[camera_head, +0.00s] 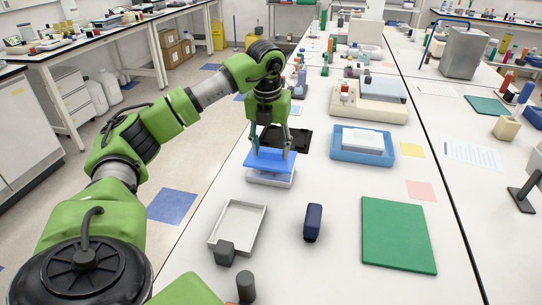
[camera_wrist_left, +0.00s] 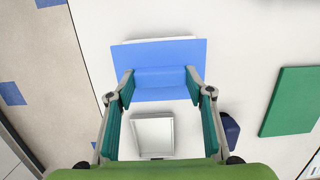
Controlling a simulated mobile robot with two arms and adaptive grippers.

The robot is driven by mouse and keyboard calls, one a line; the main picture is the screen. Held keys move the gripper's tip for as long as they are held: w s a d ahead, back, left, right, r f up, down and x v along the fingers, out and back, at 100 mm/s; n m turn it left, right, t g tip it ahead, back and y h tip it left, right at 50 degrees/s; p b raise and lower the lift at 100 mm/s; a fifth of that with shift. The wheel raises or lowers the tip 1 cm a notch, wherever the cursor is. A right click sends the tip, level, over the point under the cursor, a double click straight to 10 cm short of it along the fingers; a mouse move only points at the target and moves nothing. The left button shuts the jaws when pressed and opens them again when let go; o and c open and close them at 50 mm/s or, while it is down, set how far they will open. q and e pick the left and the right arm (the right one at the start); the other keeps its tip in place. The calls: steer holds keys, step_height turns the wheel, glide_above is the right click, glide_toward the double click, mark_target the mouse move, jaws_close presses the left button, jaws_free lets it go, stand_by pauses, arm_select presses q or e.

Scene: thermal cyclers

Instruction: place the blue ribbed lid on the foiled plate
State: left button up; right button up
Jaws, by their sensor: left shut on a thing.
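My left gripper (camera_head: 271,154) is shut on the blue ribbed lid (camera_head: 268,164), with one finger on each side of its raised rib. In the left wrist view the lid (camera_wrist_left: 160,52) lies flat between and beyond the fingertips (camera_wrist_left: 160,78). A white plate (camera_head: 270,181) sits directly under the lid on the bench, and a thin white edge of it (camera_wrist_left: 157,40) shows past the lid in the wrist view. The lid hides the plate's top, so its foil is not visible. I cannot tell whether lid and plate touch. My right gripper is not in view.
A shallow white tray (camera_head: 262,223) and a dark blue object (camera_head: 313,222) stand nearer me. A green mat (camera_head: 398,235) lies to the right. A blue tray (camera_head: 335,153) with a white block is right of the lid, and a black flat piece (camera_head: 298,139) lies behind it.

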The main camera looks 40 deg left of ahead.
mark_target(271, 150)
arm_select(q)
steer(key=f, duration=0.2)
steer(key=f+p, duration=0.1)
steer(key=shift+w+a+f, duration=0.2)
steer(key=shift+w, duration=0.05)
steer(key=shift+f, duration=0.15)
steer(key=shift+f, duration=0.2)
steer(key=o, duration=0.9)
steer(key=shift+r, duration=0.1)
steer(key=r, duration=0.4)
steer(key=s+r, duration=0.1)
steer(key=r, duration=0.3)
steer(key=d+r, duration=0.1)
steer(key=r, duration=0.3)
steer(key=shift+s+b, duration=0.3)
steer(key=shift+b, duration=0.1)
